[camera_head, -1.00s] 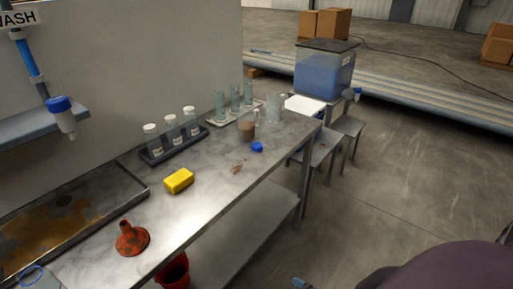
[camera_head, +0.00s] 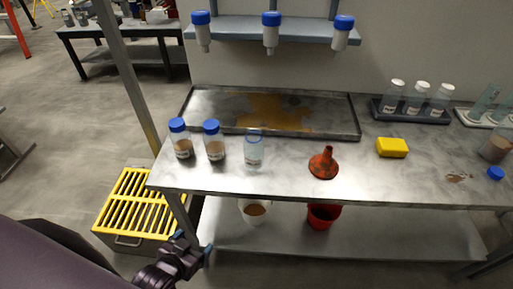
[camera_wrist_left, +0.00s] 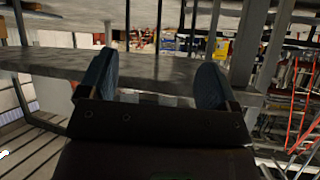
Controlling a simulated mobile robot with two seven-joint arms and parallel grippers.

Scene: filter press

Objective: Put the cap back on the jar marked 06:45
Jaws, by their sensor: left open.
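Two jars with blue caps and brown contents, a left one (camera_head: 181,140) and a right one (camera_head: 214,143), stand upright at the bench's left end. A clear, empty-looking jar (camera_head: 254,152) with a blue rim and no cap stands beside them. Their labels are too small to read, so I cannot tell which says 06:45. A loose blue cap (camera_head: 495,173) lies at the far right, near a beaker of brown liquid (camera_head: 494,149). My left gripper (camera_head: 196,246) is open and empty, low in front of the bench's left end; its fingers (camera_wrist_left: 155,85) show in the left wrist view. My right gripper is out of view.
A stained tray (camera_head: 345,122) is behind the jars. Blue-capped bottles hang from a shelf (camera_head: 238,30). Buckets stand on the lower shelf; a yellow grate (camera_head: 137,201) is at left.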

